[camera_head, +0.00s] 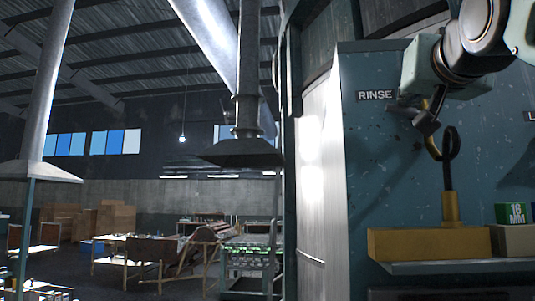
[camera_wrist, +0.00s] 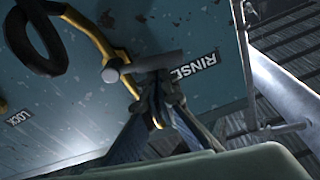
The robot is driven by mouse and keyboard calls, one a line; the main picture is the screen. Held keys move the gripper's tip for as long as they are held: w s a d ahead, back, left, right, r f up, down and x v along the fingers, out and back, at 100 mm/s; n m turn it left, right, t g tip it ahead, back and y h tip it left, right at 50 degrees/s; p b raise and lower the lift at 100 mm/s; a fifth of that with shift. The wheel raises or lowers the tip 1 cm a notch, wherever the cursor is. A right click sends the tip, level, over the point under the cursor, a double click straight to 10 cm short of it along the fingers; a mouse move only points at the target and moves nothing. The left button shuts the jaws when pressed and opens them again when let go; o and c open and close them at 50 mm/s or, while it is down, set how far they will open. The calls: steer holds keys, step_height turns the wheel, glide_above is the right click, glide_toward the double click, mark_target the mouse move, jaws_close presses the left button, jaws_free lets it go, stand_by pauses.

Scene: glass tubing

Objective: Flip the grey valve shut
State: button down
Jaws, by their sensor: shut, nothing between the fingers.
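In the wrist view, a grey bar-like lever (camera_wrist: 150,64) with a rounded end juts out from the blue-green panel beside the RINSE label; I take it for the grey valve. My gripper (camera_wrist: 165,100) is shut and empty, its fingertips close below the lever; I cannot tell whether they touch. In the head view, my gripper (camera_head: 428,120) is in front of the panel, just right of and below the RINSE label (camera_head: 375,95). The lever there is mostly hidden behind my gripper.
A curved yellow and black tube (camera_head: 450,160) rises close beside my gripper from a yellow block (camera_head: 430,243) on a shelf (camera_head: 455,266). A green box (camera_head: 511,212) stands right of it. A LOCK label (camera_wrist: 19,119) is farther along the panel. The workshop opens to the left.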

steer(key=shift+a+f+n+b, duration=0.2)
steer(key=shift+f+n+b, duration=0.3)
steer(key=shift+n, duration=0.2)
steer(key=shift+w+a+f, duration=0.1)
steer(key=shift+f, duration=0.1)
steer(key=r+p, duration=0.2)
steer(key=r, duration=0.1)
steer(key=r+p, duration=0.1)
steer(key=p, duration=0.1)
steer(key=shift+w+r, duration=0.25)
steer(key=shift+w, duration=0.1)
steer(key=b+v, duration=0.3)
steer(key=v, duration=0.7)
steer(key=shift+d+f, duration=0.2)
